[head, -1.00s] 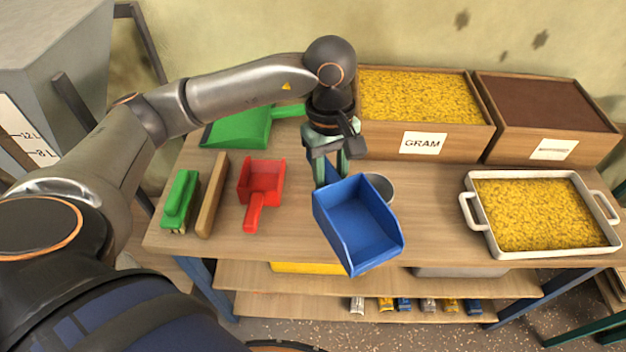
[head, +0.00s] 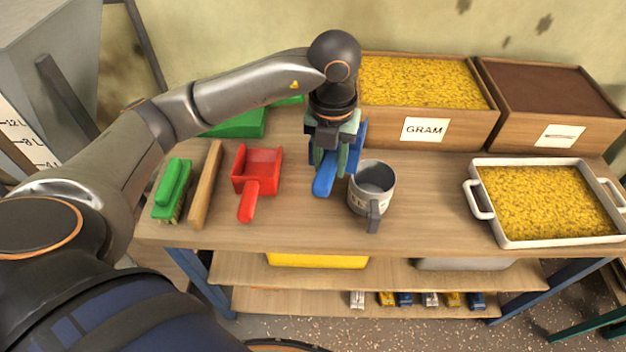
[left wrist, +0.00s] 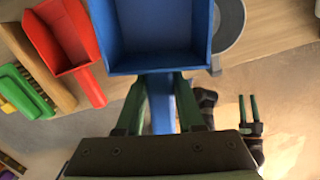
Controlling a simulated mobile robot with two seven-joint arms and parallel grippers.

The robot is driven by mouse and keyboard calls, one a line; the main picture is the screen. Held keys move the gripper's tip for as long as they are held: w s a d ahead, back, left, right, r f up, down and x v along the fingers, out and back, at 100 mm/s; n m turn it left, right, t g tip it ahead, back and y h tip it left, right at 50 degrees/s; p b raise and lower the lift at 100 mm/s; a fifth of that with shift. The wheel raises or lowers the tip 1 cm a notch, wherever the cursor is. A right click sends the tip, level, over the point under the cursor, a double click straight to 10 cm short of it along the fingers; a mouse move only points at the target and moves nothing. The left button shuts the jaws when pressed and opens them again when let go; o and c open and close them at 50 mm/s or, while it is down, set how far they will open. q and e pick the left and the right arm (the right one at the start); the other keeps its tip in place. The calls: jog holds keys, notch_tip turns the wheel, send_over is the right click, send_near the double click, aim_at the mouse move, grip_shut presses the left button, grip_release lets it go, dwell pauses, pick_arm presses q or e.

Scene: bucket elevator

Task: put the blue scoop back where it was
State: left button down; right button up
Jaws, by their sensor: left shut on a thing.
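The blue scoop (head: 325,181) is in my left gripper (head: 334,165), between the red scoop (head: 258,180) and the grey measuring jug (head: 372,187). Its handle points to the table's front edge and its pan is mostly hidden behind the gripper. I cannot tell whether it touches the tabletop. In the left wrist view the blue pan (left wrist: 158,35) lies beyond the fingers, which are shut on the handle (left wrist: 160,105). My right gripper (left wrist: 249,110) shows only in that view, at the right, with its fingers apart and nothing between them.
A wooden bar (head: 206,185) and a green brush (head: 172,190) lie left of the red scoop. A green dustpan (head: 240,124) is behind. The GRAM crate (head: 462,128) and a brown-filled crate (head: 590,137) stand at the back. A white tray (head: 484,212) is at right.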

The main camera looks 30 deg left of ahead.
pick_arm(q)
jog(key=n, duration=0.4)
jog(key=f+n, duration=0.1)
jog(key=n, duration=0.1)
jog(key=shift+w+a+n+b, duration=0.25)
jog(key=shift+w+n+b, duration=0.05)
jog(key=shift+w+b, duration=0.05)
jog(key=shift+f, duration=0.1)
jog(key=shift+n, duration=0.3)
notch_tip(320, 180, down, 10)
jog(key=shift+r, duration=0.1)
jog(key=c, duration=0.5)
grip_release()
notch_tip(320, 180, up, 12)
jog(key=shift+s+d+r, duration=0.1)
